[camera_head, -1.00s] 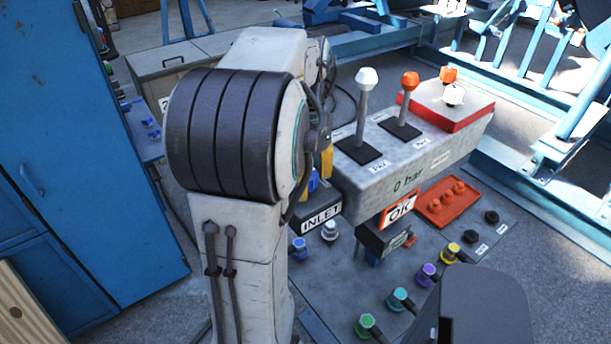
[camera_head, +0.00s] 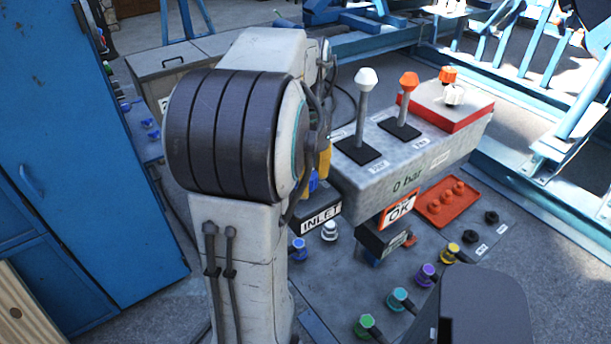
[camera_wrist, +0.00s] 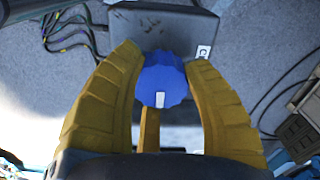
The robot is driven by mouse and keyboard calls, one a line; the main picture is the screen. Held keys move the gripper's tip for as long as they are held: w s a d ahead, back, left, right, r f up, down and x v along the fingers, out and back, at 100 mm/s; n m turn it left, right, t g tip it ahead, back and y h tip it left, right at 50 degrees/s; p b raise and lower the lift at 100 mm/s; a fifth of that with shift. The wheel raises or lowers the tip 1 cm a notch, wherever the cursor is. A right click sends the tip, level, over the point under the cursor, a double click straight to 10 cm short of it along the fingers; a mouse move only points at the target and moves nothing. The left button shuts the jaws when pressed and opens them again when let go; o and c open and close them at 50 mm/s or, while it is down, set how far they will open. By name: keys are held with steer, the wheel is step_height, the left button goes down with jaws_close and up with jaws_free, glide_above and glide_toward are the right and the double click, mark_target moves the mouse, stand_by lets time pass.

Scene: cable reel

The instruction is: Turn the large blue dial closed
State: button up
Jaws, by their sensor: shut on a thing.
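The large blue dial (camera_wrist: 163,80) sits between the two yellow fingers of my gripper (camera_wrist: 165,85) in the wrist view. The fingers are shut on its sides. A white mark on the dial's face points toward the bottom of that view. In the head view only a small part of the blue dial (camera_head: 314,182) shows, above the INLET label. A yellow finger of my gripper (camera_head: 324,158) shows beside it, and my arm hides the rest.
A grey console (camera_head: 400,160) with two levers stands to the right of my arm. Small coloured knobs (camera_head: 400,299) and a red tray (camera_head: 447,203) are on the panel below. A blue cabinet (camera_head: 80,150) stands at the left. Cables (camera_wrist: 70,32) lie at the wrist view's upper left.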

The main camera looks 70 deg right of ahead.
steer(key=n, duration=0.4)
steer(key=shift+f+n, duration=0.1)
steer(key=shift+n, duration=0.2)
steer(key=n, duration=0.4)
steer(key=shift+n+p, duration=0.3)
steer(key=n, duration=0.4)
steer(key=shift+a, duration=0.1)
steer(key=shift+f+n, duration=0.1)
steer(key=shift+n, duration=2)
steer(key=o, duration=0.9)
